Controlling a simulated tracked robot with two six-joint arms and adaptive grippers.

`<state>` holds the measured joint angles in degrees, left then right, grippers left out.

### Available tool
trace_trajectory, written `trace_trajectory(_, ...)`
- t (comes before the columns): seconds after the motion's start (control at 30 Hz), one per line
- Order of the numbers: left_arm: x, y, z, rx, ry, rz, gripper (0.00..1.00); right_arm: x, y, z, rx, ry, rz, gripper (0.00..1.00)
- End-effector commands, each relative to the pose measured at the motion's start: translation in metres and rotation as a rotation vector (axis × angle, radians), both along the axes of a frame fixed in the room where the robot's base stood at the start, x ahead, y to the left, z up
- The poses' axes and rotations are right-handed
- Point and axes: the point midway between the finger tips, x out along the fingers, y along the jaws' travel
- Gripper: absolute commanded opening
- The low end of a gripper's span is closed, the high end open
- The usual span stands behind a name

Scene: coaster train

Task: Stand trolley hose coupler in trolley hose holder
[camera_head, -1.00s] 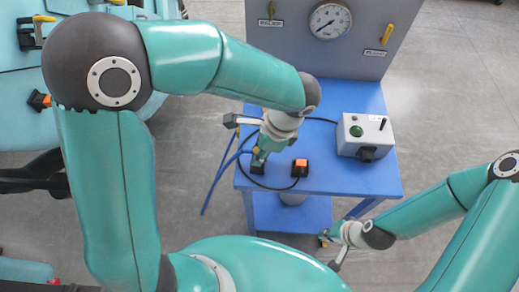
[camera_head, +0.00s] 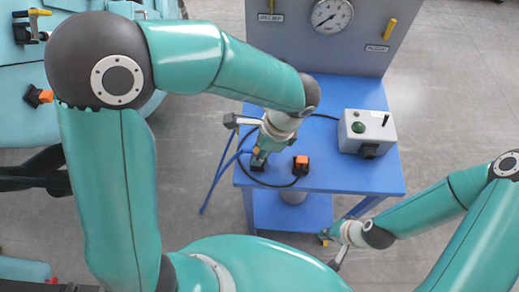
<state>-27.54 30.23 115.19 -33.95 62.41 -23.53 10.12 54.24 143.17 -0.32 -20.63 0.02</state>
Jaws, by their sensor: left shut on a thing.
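My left gripper (camera_head: 259,158) reaches down to the left part of the blue trolley top (camera_head: 335,178). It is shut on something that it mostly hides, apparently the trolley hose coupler. A dark block (camera_head: 257,168) shows just below its fingertips, at the trolley top; I cannot tell whether this is the coupler or the holder. An orange-topped black piece (camera_head: 301,166) stands on the trolley just right of the gripper. A thin black line (camera_head: 263,185) loops around the gripper towards this piece. My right gripper (camera_head: 323,238) is low, by the trolley's front; its jaws are too small to read.
A grey control box (camera_head: 367,132) with a green button stands at the trolley's right. A panel with a gauge (camera_head: 332,15) and yellow levers rises behind. Blue bars (camera_head: 219,175) slope at the trolley's left. A teal machine (camera_head: 85,20) stands far left.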

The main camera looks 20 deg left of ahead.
Motion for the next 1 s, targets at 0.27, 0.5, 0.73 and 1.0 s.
trace_trajectory(0.27, 0.0, 0.0001, -0.0058, 0.0, 0.0, 0.0, 0.0, 0.0, 0.0, -0.0048, 0.0, 0.0, 0.0, 0.0)
trace_trajectory(0.5, 0.0001, 0.0001, -0.0059, 0.0, 0.0, 0.0, 0.29, 0.0, 0.0, -0.0047, 0.0, 0.0, 0.0, 0.0)
trace_trajectory(0.73, 0.0001, 0.0001, -0.0059, 0.0, 0.0, 0.0, 0.55, 0.0, 0.0, -0.0047, 0.0, 0.0, 0.0, 0.0)
trace_trajectory(1.0, 0.0003, -0.0005, -0.0046, -0.001, -0.001, 0.0, 0.55, 0.0001, -0.0001, -0.0043, 0.0, 0.0, 0.0, 0.0)
